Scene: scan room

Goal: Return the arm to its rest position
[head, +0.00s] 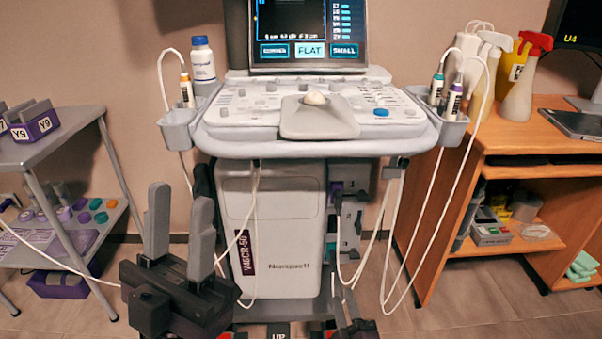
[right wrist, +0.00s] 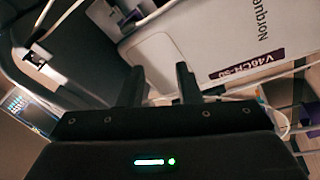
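The white ultrasound machine body (right wrist: 170,42) lies beyond these fingers. In the head view, dark shapes at the bottom edge, right of centre, are cut off; I cannot tell whether they belong to my right gripper.
The ultrasound machine (head: 262,215) fills the middle, with cables (head: 424,245) hanging in loops. A grey cart (head: 70,150) with a purple bin (head: 36,126) stands left. A wooden desk (head: 545,132) with spray bottles (head: 520,95) stands right. Bare floor (head: 460,290) shows at lower right.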

